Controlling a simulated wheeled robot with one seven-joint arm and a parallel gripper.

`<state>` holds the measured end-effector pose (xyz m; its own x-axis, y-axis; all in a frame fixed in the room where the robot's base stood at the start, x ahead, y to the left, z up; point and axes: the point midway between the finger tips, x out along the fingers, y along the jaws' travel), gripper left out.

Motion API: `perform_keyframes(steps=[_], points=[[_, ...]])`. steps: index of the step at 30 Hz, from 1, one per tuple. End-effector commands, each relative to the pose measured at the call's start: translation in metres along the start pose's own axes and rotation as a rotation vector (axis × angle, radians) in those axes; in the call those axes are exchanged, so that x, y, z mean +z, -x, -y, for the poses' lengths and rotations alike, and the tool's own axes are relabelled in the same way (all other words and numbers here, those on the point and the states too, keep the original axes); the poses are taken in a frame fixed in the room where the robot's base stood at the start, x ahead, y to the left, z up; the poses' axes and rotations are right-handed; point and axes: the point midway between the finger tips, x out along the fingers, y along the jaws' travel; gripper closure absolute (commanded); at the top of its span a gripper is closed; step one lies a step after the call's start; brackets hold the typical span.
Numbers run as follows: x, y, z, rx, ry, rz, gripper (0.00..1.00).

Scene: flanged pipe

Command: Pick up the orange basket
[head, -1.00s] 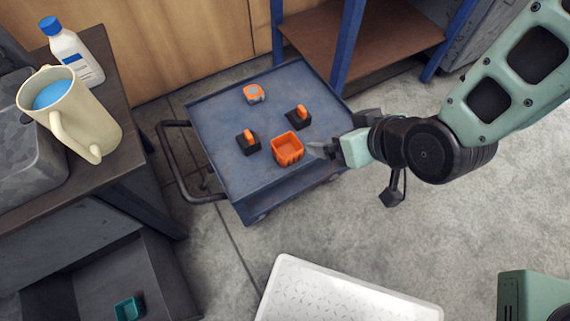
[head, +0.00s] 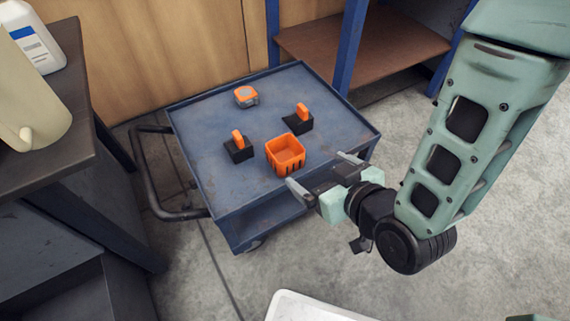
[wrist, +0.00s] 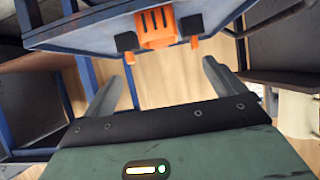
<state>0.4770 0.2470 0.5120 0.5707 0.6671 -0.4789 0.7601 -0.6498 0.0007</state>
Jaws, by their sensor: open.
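The orange basket (head: 285,155) sits upright on the blue cart top (head: 205,125), near its front right edge. It is a small square open box with slotted sides. My gripper (head: 320,170) is open and empty just in front and to the right of the basket, its fingers pointing toward it. In the wrist view the basket (wrist: 157,28) shows at the top, ahead of and apart from the two spread fingers (wrist: 163,85).
Two black blocks with orange handles flank the basket, one left (head: 238,148) and one behind right (head: 299,118). An orange tape measure (head: 246,96) lies farther back. The cart has a raised rim and a dark push handle (head: 150,180). A dark bench (head: 60,165) stands left.

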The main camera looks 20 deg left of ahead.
Motion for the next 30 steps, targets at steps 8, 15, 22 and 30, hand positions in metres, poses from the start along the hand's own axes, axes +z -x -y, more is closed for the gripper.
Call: perform_keyframes(steps=[8, 15, 22, 30], points=[[0.003, -0.050, 0.000, 0.000, -0.002, -0.001, 0.06], [0.002, -0.091, 0.000, -0.001, 0.000, -0.001, 0.06], [0.002, -0.105, 0.000, -0.001, 0.000, 0.000, 0.06], [0.003, -0.144, 0.000, 0.000, -0.001, -0.001, 0.06]])
